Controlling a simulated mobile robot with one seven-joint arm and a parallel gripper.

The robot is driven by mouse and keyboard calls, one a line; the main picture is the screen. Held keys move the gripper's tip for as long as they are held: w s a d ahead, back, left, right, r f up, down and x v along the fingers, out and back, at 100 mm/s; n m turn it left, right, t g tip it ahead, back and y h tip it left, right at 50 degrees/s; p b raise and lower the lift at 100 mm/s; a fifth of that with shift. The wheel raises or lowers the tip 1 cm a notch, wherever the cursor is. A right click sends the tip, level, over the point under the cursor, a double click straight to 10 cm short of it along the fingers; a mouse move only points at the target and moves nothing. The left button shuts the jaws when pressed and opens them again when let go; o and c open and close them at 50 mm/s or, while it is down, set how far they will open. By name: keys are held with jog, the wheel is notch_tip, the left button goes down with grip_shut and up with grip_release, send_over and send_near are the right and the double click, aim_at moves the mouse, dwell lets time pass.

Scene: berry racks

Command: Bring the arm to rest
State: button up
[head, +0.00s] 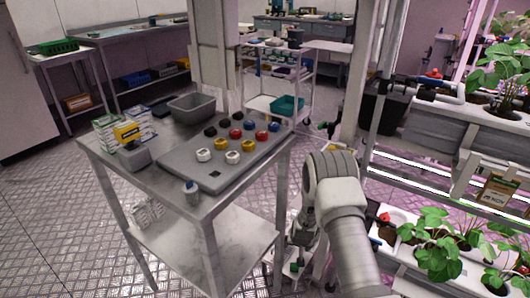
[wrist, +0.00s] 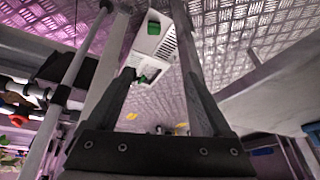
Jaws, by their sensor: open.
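My arm (head: 342,205) reaches down beside the right edge of the steel table (head: 150,190) in the head view. My gripper (head: 298,258) hangs low there, partly hidden by the arm. In the wrist view my gripper (wrist: 155,62) shows two dark fingers spread apart, with nothing held between them. Beyond the fingers lies the metal floor and a white slotted object with green parts (wrist: 153,42), apart from the gripper as far as I can tell.
The table bears a grey board with coloured caps (head: 190,173), a grey bin (head: 193,106) and small boxes (head: 105,130). Planted racks (head: 440,190) stand close on the right of my arm. Patterned floor (head: 50,205) is open at left. A cart (head: 262,102) stands behind.

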jog(key=s+r+n, duration=0.1)
jog(key=s+r, duration=0.3)
jog(key=r, duration=1.4)
jog(key=s+r, duration=0.3)
jog(key=r, duration=1.4)
jog(key=s+d+r, duration=0.1)
jog(key=s+r, duration=0.4)
jog(key=s, duration=0.4)
jog(key=s+d+r+n+t, duration=0.1)
jog(key=s+r, duration=0.3)
jog(key=s, duration=0.6)
jog(key=s+r, duration=0.5)
jog(key=s, duration=0.4)
notch_tip(320, 180, up, 22)
jog(key=p, duration=2.2)
jog(key=shift+s+d+f, duration=0.15)
jog(key=shift+s, duration=0.2)
